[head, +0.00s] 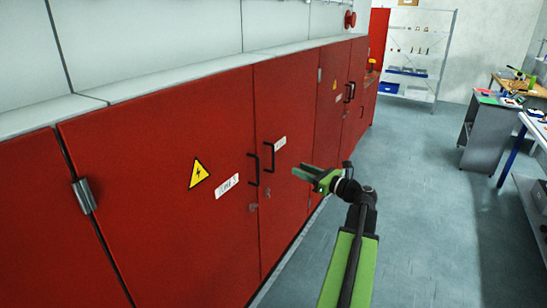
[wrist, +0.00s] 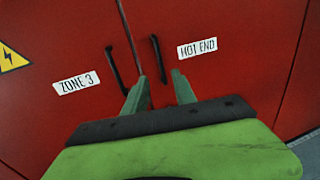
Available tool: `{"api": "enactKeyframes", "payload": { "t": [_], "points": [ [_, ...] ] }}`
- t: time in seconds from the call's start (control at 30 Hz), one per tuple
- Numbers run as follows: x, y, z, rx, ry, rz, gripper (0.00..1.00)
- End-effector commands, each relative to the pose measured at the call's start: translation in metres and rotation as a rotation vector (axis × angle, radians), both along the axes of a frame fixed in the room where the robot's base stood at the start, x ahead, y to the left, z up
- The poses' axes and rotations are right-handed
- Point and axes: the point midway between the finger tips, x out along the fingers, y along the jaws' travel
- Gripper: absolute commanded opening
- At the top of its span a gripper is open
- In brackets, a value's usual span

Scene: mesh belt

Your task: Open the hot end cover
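The hot end cover (wrist: 225,75) is a red door marked with a white "HOT END" label (wrist: 197,48) in the wrist view. Its black bar handle (wrist: 158,58) stands near the seam, on the left edge of the door. In the head view this cover (head: 292,95) is the panel right of the seam, with its handle (head: 268,157). It looks closed, flush with its neighbour. My gripper (head: 310,175) is in front of it, and its fingers are spread with a gap between them in the wrist view (wrist: 160,88). The fingers look apart from the handle and hold nothing.
The "ZONE 3" door (wrist: 60,105) adjoins on the left, with its own black handle (wrist: 116,67) close to the hot end handle. More red doors (head: 335,95) continue beyond. Clear floor (head: 425,200) lies to the right, with workbenches (head: 488,130) and a shelf rack (head: 415,50) farther off.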

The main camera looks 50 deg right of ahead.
Motion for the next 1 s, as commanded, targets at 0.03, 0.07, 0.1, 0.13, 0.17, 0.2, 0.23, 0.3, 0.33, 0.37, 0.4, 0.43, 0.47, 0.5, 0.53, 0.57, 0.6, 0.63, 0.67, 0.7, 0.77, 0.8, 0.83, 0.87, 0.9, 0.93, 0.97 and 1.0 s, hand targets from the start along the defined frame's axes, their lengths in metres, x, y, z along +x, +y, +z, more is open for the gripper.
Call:
{"api": "enactKeyframes", "payload": {
  "t": [0.03, 0.07, 0.1, 0.13, 0.17, 0.2, 0.23, 0.3, 0.33, 0.37, 0.4, 0.43, 0.47, 0.5, 0.53, 0.57, 0.6, 0.63, 0.67, 0.7, 0.77, 0.8, 0.83, 0.87, 0.9, 0.93, 0.97, 1.0],
  "points": [
    [0.014, 0.0, 0.0, 0.0, 0.0, 0.005, 0.32],
    [0.022, 0.0, 0.0, -0.001, 0.0, 0.004, 0.32],
    [0.032, 0.001, 0.0, -0.001, 0.001, 0.005, 0.32],
    [0.04, 0.001, 0.0, -0.001, 0.001, 0.004, 0.32],
    [0.048, 0.001, 0.0, -0.001, 0.001, 0.004, 0.32],
    [0.058, 0.002, 0.0, -0.001, 0.001, 0.005, 0.32],
    [0.066, 0.002, 0.0, -0.001, 0.001, 0.003, 0.32],
    [0.083, 0.003, 0.0, -0.002, 0.001, 0.004, 0.32],
    [0.09, 0.003, 0.0, -0.002, 0.001, 0.004, 0.32],
    [0.098, 0.004, 0.0, -0.002, 0.001, 0.005, 0.32],
    [0.106, 0.004, 0.0, -0.002, 0.001, 0.003, 0.32],
    [0.112, 0.004, 0.0, -0.002, 0.001, 0.003, 0.32],
    [0.117, 0.005, 0.0, -0.002, 0.001, 0.004, 0.32],
    [0.124, 0.005, 0.0, -0.002, 0.001, 0.003, 0.32],
    [0.128, 0.005, 0.0, -0.002, 0.001, 0.002, 0.32],
    [0.131, 0.005, 0.0, -0.002, 0.001, 0.001, 0.32],
    [0.135, 0.005, 0.0, -0.002, 0.001, 0.002, 0.32],
    [0.137, 0.006, 0.0, -0.002, 0.001, 0.002, 0.32],
    [0.139, 0.006, 0.0, -0.002, 0.001, 0.002, 0.32],
    [0.14, 0.006, 0.0, -0.002, 0.001, 0.002, 0.32],
    [0.142, 0.006, 0.0, -0.002, 0.001, 0.001, 0.32],
    [0.142, 0.006, 0.0, -0.002, 0.001, 0.001, 0.32],
    [0.142, 0.006, 0.0, -0.002, 0.001, 0.0, 0.32],
    [0.141, 0.006, 0.0, -0.002, 0.001, 0.0, 0.32],
    [0.141, 0.006, 0.0, -0.002, 0.001, 0.0, 0.32],
    [0.141, 0.006, 0.0, -0.002, 0.001, 0.0, 0.32],
    [0.141, 0.006, 0.0, -0.002, 0.001, 0.0, 0.32],
    [0.141, 0.006, 0.0, -0.002, 0.001, 0.0, 0.29]
  ]
}}
